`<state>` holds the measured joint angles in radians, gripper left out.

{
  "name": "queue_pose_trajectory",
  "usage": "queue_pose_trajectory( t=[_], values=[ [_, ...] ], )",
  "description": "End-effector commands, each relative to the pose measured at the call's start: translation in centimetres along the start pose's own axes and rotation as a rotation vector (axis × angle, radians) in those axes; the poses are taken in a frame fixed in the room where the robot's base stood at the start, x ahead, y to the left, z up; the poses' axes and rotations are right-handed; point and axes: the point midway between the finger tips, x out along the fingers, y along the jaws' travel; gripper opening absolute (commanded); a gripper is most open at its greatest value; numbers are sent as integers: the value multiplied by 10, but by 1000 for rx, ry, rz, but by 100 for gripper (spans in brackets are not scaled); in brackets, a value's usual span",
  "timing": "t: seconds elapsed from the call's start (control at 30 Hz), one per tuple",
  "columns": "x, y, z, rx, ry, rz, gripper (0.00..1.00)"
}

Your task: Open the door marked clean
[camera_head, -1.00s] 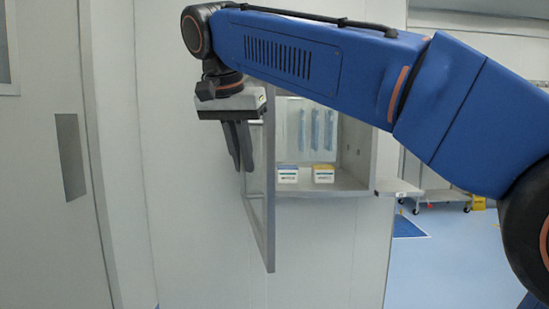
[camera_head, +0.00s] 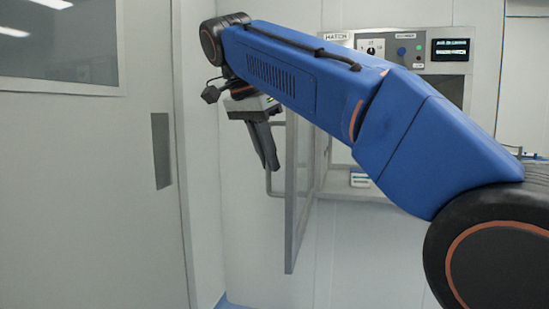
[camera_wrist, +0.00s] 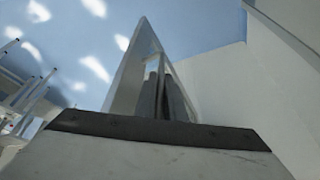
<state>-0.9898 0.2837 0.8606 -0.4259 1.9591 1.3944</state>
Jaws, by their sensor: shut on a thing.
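A hatch door (camera_head: 291,225) with a grey metal frame and clear pane stands open, swung outward from a wall cabinet and seen almost edge-on. No "clean" mark is readable on it. A bent bar handle (camera_head: 275,193) is on its left face. My gripper (camera_head: 270,160) points down and is shut on this handle, its dark fingers covering the upper part of the bar. In the wrist view the door (camera_wrist: 130,75) rises beside the closed fingers (camera_wrist: 163,95); the contact is hard to see there.
The hatch opening lies behind the door and is mostly covered by my arm; a small white box (camera_head: 360,180) sits on its ledge. A control panel (camera_head: 415,50) labelled "HATCH" is above. A large grey door (camera_head: 90,190) stands at the left.

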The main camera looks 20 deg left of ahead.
Motion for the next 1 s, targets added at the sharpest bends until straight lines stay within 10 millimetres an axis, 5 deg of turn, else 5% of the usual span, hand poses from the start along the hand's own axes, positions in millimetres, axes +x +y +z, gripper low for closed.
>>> queue_pose_trajectory(
  t=[0.37, 0.4, 0.47, 1.0],
  values=[
    [1, -1, 0, 1, 1, 3, 0],
    [1, -1, 0, 1, 1, 3, 16],
    [1, -1, 0, 1, 1, 2, 28],
    [0, 1, -1, -1, 0, 0, 28]
  ],
)
